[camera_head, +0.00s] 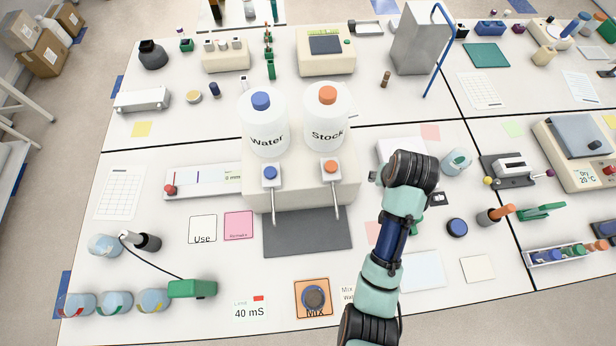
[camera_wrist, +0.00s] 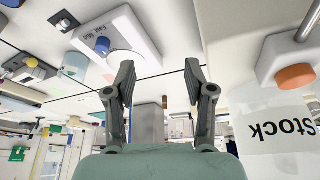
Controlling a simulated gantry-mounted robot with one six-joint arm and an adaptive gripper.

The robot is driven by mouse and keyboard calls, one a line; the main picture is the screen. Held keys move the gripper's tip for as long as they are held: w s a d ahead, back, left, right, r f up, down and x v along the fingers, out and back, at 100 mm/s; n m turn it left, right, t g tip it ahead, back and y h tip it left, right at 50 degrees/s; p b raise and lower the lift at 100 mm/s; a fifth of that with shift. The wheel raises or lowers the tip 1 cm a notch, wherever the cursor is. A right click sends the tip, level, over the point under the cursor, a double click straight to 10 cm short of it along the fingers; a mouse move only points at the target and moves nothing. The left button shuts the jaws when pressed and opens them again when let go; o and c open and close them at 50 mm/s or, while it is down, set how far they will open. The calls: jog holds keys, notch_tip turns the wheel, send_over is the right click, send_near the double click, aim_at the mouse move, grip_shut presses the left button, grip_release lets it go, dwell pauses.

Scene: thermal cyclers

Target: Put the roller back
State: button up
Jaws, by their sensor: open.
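My gripper (camera_wrist: 158,78) is open in the wrist view, with nothing between its two grey fingers. In the head view my arm's wrist hides the fingers, right of the Stock bottle. I cannot tell for sure which thing is the roller. A dark cylinder with an orange handle (camera_head: 501,212) lies on the right bench, and a green tool (camera_head: 540,211) lies beside it. Both are to the right of my arm and apart from my gripper.
The Water bottle (camera_head: 262,120) and Stock bottle (camera_head: 326,118) stand on a cream dispenser. A white device with a blue knob (camera_wrist: 102,46) is close to my fingers in the wrist view. A rack of tubes (camera_head: 568,252) lies at right. A blue round knob (camera_head: 457,227) stands nearer.

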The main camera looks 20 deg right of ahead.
jog(key=w+a+r+n+t, duration=0.2)
jog(key=a+r+t, duration=0.15)
jog(key=a, duration=0.55)
jog(key=w+a+r+n+t, duration=0.1)
jog(key=a+r+n+t, duration=0.1)
jog(key=a+r, duration=0.5)
jog(key=s+a+r+n+t+y, duration=0.1)
jog(key=s+a+r+t, duration=0.1)
jog(key=a, duration=0.4)
jog(key=s+a+r+n+t+y, duration=0.1)
jog(key=a+r, duration=0.3)
jog(key=a, duration=0.2)
jog(key=shift+s+a+r+t, duration=0.2)
jog(key=shift+s+a+t, duration=0.1)
jog(key=shift+s+t, duration=0.1)
